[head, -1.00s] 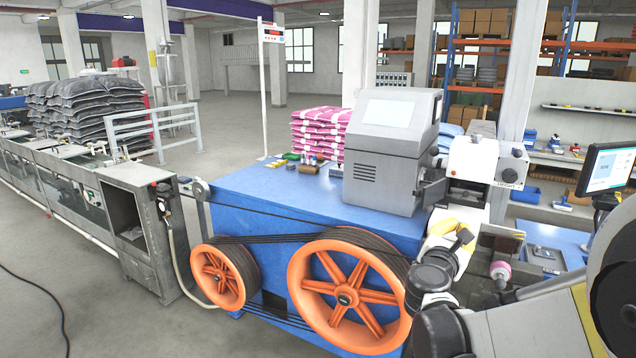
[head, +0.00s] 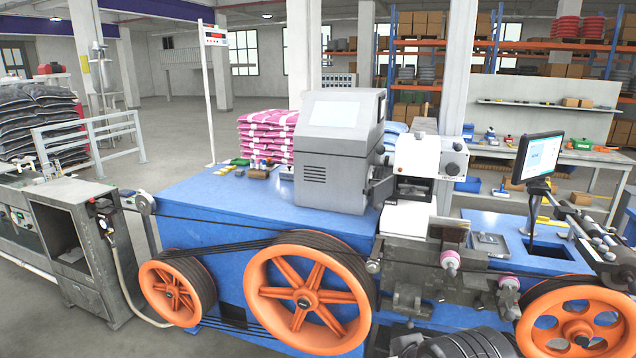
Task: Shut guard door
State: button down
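I cannot tell for sure which part is the guard door. On the blue capstan machine (head: 190,195), a small dark panel (head: 449,232) stands upright at the front of the work area. A grey flap (head: 381,191) juts from the right side of the grey housing (head: 336,170). The orange pulleys, the small left one (head: 172,290), the large middle one (head: 296,297) and the right one (head: 575,330), stand uncovered with dark belts on them. My gripper does not show; a dark ribbed cylinder at the bottom edge is cut off and unclear.
A monitor (head: 540,155) on an arm stands right of the machine. A grey cabinet with an open front (head: 70,240) stands at left, with a hose beside it. Pink sacks (head: 266,135) are behind the machine. Clear floor lies behind, at left.

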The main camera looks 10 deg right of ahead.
aim_at(382, 189)
jog(key=i+j+z, duration=0.4)
jog(key=j+z, duration=0.25)
jog(key=i+j+z, duration=0.1)
jog(key=j+z, duration=0.2)
jog(key=j, duration=0.15)
jog(key=i+j+z, duration=0.1)
jog(key=j+z, duration=0.2)
jog(key=j, duration=0.15)
jog(key=j+z, duration=0.35)
jog(key=i+j, duration=0.05)
jog(key=j, duration=0.05)
